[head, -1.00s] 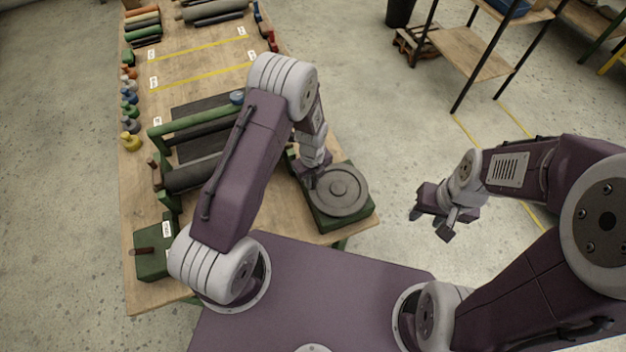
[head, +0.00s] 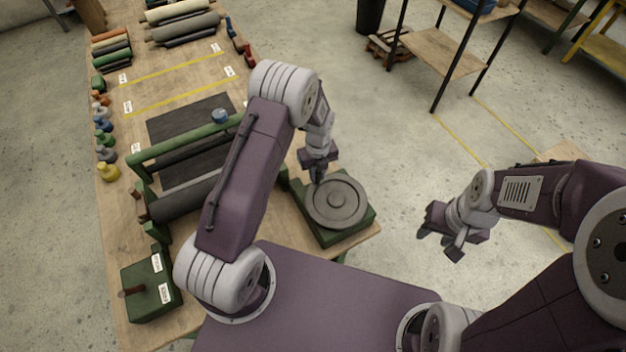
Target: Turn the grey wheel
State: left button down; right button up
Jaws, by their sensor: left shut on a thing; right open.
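The grey wheel (head: 345,207) is a flat ringed disc on a green base (head: 332,237) at the front right corner of the wooden table. My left gripper (head: 317,177) points down at the wheel's far left rim. It is shut on a small part there, seemingly the wheel's handle, which the fingers mostly hide. My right gripper (head: 440,242) is open and empty, over the floor to the right of the table.
Left of the wheel stands a green roller frame (head: 185,140) with dark rollers, partly hidden by my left arm. A green box with a lever (head: 150,290) sits at the near left. Coloured knobs (head: 107,171) line the left edge.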

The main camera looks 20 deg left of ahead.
pick_arm(q)
jog(key=shift+w+d+f+b, duration=0.1)
jog(key=shift+w+d+b, duration=0.4)
jog(key=shift+w+d, duration=0.35)
jog(key=w+d+m, duration=0.1)
jog(key=m, duration=0.1)
jog(key=shift+w+d+m+b, duration=0.1)
jog(key=shift+d+m+b, duration=0.1)
jog(key=shift+m+b, duration=0.15)
jog(key=shift+w+d+m+b, duration=0.25)
jog(key=shift+d+m, duration=0.3)
jog(key=shift+m, duration=0.35)
jog(key=shift+w+d+m+b, duration=0.25)
jog(key=shift+d+m, duration=0.3)
jog(key=shift+m, duration=0.3)
jog(key=c, duration=1.3)
grip_release()
notch_tip(320, 180, up, 9)
jog(key=shift+r+b, duration=0.1)
jog(key=shift+b, duration=0.55)
